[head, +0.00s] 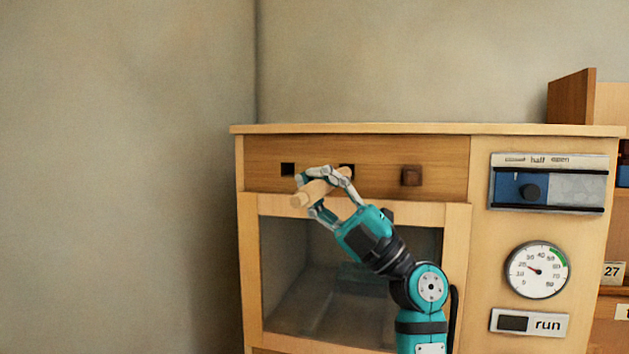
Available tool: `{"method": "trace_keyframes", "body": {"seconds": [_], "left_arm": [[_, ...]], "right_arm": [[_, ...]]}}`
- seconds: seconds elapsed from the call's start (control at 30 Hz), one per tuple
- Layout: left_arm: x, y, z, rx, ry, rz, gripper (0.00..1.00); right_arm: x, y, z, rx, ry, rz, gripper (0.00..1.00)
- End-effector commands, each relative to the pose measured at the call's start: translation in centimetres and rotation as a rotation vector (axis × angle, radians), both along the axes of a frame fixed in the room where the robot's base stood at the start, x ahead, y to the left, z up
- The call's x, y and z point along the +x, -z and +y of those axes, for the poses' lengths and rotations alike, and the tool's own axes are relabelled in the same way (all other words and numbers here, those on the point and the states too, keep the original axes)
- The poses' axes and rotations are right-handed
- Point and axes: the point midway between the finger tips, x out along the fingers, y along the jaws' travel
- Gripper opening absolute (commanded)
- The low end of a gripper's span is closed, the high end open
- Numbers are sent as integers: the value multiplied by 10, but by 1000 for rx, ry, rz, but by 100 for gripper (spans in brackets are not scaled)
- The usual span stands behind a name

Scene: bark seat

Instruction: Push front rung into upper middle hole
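The front rung is a pale wooden peg (308,194) held by my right gripper (320,192), whose fingers are closed around it. The rung slants, its near end at the lower left and its far end toward the upper middle hole (348,171). That hole is a dark square in the brown wooden strip, partly hidden by a finger and the rung. I cannot tell whether the rung's far end is inside it. The upper left hole (288,169) is dark and empty. The right position holds a brown square piece (411,176). My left gripper is not in view.
Below the strip is a glass-fronted compartment (290,270) in a pale wood frame. To the right are a half/open slider panel (549,183), a round dial gauge (538,270) and a run switch (529,322). A shelf stands at the far right. A bare wall is at the left.

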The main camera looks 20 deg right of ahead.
Motion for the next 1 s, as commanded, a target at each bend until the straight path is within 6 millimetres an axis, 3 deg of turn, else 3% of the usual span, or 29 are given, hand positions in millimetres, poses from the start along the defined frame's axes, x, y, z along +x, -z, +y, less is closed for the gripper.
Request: {"method": "trace_keyframes", "body": {"seconds": [1.0], "left_arm": [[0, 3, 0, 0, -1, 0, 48]], "right_arm": [[18, 0, -12, 0, 1, -1, 0]]}}
